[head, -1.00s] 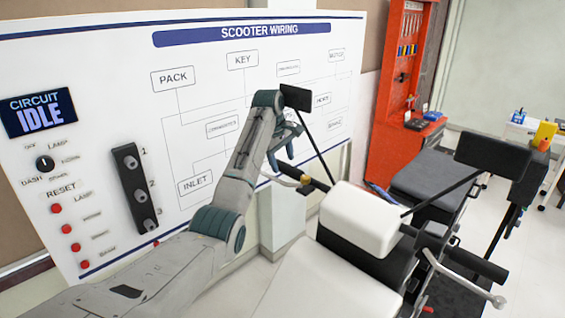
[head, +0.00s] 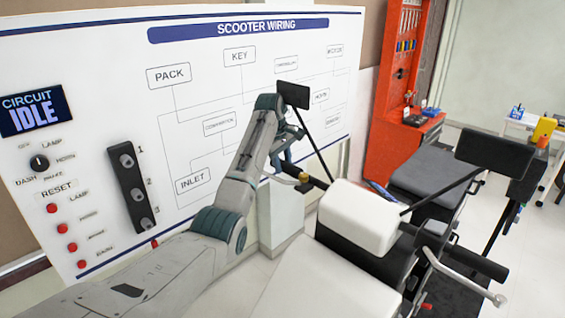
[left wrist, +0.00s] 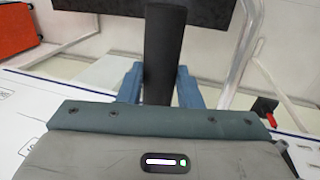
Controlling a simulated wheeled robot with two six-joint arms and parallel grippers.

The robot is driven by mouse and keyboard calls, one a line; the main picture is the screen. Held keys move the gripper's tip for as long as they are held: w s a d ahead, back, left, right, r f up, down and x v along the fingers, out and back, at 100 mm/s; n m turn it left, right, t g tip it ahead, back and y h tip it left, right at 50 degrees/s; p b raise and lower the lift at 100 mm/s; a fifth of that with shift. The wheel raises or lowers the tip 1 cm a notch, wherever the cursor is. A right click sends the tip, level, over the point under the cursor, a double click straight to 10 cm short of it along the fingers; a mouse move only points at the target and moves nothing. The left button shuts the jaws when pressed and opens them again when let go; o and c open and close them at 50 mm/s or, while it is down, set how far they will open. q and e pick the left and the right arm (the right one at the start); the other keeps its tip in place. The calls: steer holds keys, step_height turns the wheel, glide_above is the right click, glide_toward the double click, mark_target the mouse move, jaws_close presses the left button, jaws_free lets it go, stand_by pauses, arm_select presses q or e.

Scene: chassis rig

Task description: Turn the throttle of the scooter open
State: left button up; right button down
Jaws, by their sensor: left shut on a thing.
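The scooter's throttle is the black grip on the left end of the handlebar (head: 317,182) in the head view. In the left wrist view the black grip (left wrist: 165,45) stands upright between two blue fingers. My left gripper (head: 287,156) is shut on this grip and partly covers it in the head view. It also shows in the left wrist view (left wrist: 160,88), one finger on each side of the grip. The white front (head: 360,217) of the scooter is to the right. My right gripper is not in view.
A mirror (head: 294,95) on a thin stalk stands close by my left gripper. The white wiring board (head: 100,110) is behind my left arm; its display (head: 35,110) reads IDLE. The other grip (head: 478,263) and its lever (head: 497,299) are at the right.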

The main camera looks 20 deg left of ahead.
arm_select(q)
steer(key=shift+w+d+r+g+y, duration=0.15)
steer(key=shift+g+y, duration=0.1)
steer(key=shift+g, duration=0.45)
steer(key=shift+w+a+f+g+y, duration=0.15)
steer(key=shift+g+y, duration=0.1)
steer(key=shift+g, duration=0.45)
steer(key=shift+d+r, duration=0.1)
steer(key=shift+g, duration=0.4)
steer(key=o, duration=1)
steer(key=shift+w, duration=0.1)
steer(key=shift+c, duration=0.2)
